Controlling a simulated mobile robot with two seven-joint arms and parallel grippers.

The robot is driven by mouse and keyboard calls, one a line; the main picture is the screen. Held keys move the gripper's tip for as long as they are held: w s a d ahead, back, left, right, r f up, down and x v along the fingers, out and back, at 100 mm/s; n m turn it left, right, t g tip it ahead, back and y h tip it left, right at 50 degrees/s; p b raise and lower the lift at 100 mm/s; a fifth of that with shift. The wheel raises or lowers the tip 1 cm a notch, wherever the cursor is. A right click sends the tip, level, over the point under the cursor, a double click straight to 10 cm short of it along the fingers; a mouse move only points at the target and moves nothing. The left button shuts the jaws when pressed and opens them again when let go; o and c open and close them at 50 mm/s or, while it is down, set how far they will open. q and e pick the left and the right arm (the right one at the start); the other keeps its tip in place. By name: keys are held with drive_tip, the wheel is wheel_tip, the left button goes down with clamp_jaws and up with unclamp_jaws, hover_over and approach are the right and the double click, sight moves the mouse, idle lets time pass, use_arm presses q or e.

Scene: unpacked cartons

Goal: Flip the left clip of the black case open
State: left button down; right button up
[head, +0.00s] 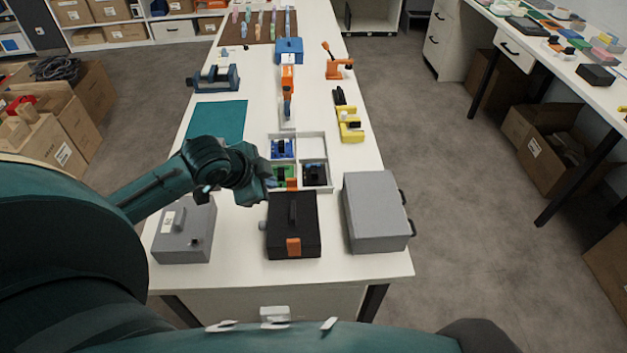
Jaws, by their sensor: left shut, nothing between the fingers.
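The black case (309,225) lies closed near the table's front edge, with a dark handle on its lid. One orange clip (293,247) shows at its front edge. A small dark part (263,225) sticks out at its left side; I cannot tell whether it is a clip. My left gripper (271,184) is shut and empty, above the far left corner of the case and close to the white tray. I cannot tell whether it touches the case. My right gripper is not in view.
A grey case (184,244) stands left of the black case, a larger grey case (375,225) right of it. Behind is a white divided tray (313,148) with small boards. A teal mat (217,119) lies at left. Bare table shows along the front edge.

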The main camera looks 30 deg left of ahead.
use_arm(q)
drive_tip(key=shift+w+r, duration=0.15)
drive_tip(key=shift+r, duration=0.1)
drive_tip(key=shift+a, duration=0.1)
approach(296, 189)
drive_tip(key=x, duration=0.4)
drive_tip(key=shift+w+f, duration=0.5)
drive_tip(key=shift+f, duration=0.15)
